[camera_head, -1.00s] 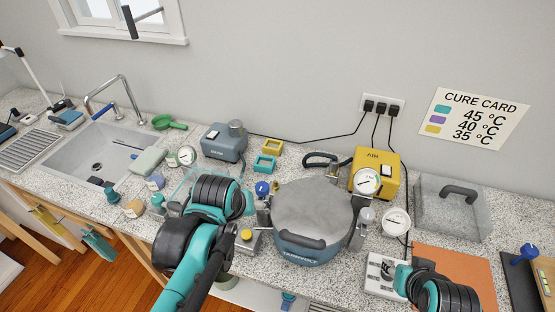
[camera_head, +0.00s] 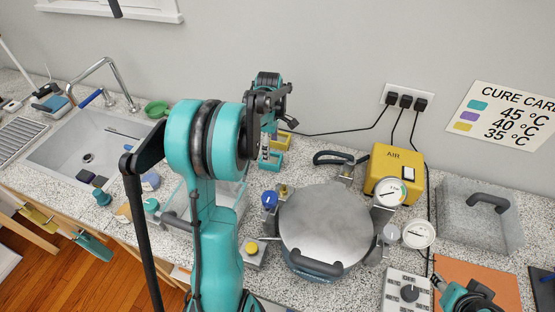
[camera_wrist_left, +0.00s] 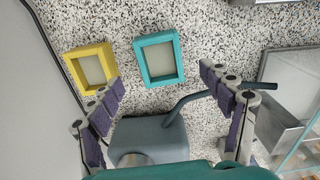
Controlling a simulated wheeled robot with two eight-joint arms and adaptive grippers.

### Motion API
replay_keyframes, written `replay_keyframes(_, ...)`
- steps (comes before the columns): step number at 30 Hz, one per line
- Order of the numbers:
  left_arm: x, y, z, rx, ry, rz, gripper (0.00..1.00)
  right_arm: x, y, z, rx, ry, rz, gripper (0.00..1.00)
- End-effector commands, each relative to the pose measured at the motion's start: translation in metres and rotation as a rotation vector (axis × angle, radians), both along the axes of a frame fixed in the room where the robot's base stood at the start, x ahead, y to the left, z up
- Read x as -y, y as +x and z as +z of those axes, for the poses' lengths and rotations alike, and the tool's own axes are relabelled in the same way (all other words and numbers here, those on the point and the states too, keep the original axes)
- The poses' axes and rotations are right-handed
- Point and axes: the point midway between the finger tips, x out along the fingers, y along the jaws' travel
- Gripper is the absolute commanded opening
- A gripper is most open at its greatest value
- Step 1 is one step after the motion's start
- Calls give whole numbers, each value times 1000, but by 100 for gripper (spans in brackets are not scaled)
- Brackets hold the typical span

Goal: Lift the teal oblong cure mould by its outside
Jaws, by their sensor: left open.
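The teal oblong mould (camera_head: 271,163) lies on the speckled counter behind the round pot, partly hidden by my left gripper. In the left wrist view the teal mould (camera_wrist_left: 141,66) is a rectangular frame with a pale inside. My left gripper (camera_head: 277,136) is open and empty above the counter. In the left wrist view its padded fingers (camera_wrist_left: 161,82) are spread wide, one to each side of the teal mould's lower end, apart from it. Part of my right arm shows at the lower right, but its gripper does not.
A yellow mould (camera_wrist_left: 73,66) lies left of the teal one. A blue-grey box with a hose (camera_wrist_left: 150,135) stands close below. The round pot (camera_head: 325,225), yellow air unit (camera_head: 395,165) and clear box (camera_head: 480,215) stand to the right.

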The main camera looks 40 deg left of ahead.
Motion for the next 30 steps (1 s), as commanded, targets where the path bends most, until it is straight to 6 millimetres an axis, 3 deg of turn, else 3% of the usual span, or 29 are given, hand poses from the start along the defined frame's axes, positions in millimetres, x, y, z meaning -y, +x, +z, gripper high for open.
replay_keyframes(13, 1, 1, -59, 2, 1, -5, 79, 0, 0, -29, 0, 0, 0, 41)
replay_keyframes(21, 1, 1, -63, 2, 1, -5, 79, 0, 0, -29, 0, 0, 0, 41)
replay_keyframes(23, 1, 1, -63, 2, 1, -5, 66, 0, 0, -29, 0, 0, 0, 41)
replay_keyframes(27, 1, 1, -63, 2, 1, -5, 29, 0, 0, -29, 0, 0, 0, 41)
replay_keyframes(28, 1, 1, -63, 2, 1, -5, 23, 0, 0, -29, 0, 0, 0, 41)
replay_keyframes(30, 1, 1, -63, 2, 1, -5, 23, 0, 0, -29, 0, 0, 0, 41)
